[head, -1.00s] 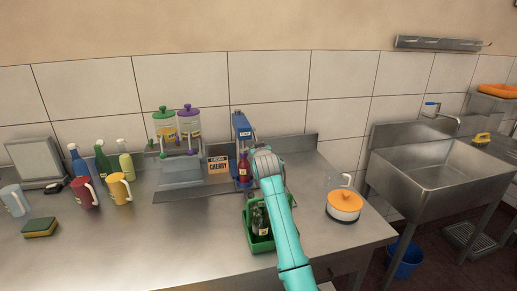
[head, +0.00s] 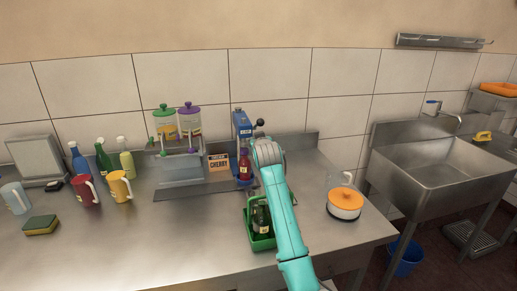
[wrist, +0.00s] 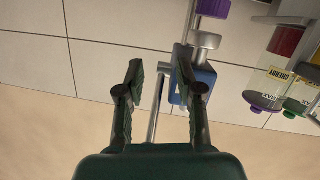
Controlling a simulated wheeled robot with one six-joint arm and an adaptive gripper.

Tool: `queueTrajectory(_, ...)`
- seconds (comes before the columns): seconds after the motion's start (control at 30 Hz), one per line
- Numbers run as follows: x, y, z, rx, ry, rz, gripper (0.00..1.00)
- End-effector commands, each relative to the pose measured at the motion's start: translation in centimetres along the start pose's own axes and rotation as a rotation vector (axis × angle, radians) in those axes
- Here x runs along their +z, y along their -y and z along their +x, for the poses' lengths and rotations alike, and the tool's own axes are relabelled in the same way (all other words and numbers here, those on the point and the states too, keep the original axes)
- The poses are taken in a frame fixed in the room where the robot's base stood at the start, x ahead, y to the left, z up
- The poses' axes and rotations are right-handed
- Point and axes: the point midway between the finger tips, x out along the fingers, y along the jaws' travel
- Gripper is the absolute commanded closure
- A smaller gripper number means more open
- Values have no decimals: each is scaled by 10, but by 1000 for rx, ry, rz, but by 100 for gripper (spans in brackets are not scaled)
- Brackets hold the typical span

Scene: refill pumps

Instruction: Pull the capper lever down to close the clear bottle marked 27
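The blue capper (head: 241,123) stands at the back of the steel counter. Its lever with a dark knob (head: 260,122) points up to the right. A bottle with dark red contents (head: 245,166) stands upright under the capper; no number is readable. My gripper (head: 264,150) is in front and right of the capper, partly covering it. In the wrist view, my gripper (wrist: 165,80) is open, its two fingers apart. A thin metal rod (wrist: 153,120), probably the lever, appears between the fingers, with the blue capper body (wrist: 204,82) behind. Contact cannot be told.
A green crate (head: 262,243) with dark bottles stands below my arm. Dispensers (head: 190,122) and a cherry sign (head: 219,162) are left of the capper. Mugs, bottles and a sponge (head: 41,225) are farther left. An orange-lidded pot (head: 345,204) stands right.

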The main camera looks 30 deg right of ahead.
Motion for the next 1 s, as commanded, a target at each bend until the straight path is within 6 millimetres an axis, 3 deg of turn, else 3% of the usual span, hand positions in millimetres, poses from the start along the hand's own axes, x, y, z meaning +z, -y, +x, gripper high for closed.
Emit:
queueTrajectory(0.13,-29,-5,-7,0,-3,0,64)
queueTrajectory(0.33,-53,-9,-13,-2,1,0,64)
queueTrajectory(1.0,-69,-11,-21,-2,1,0,64)
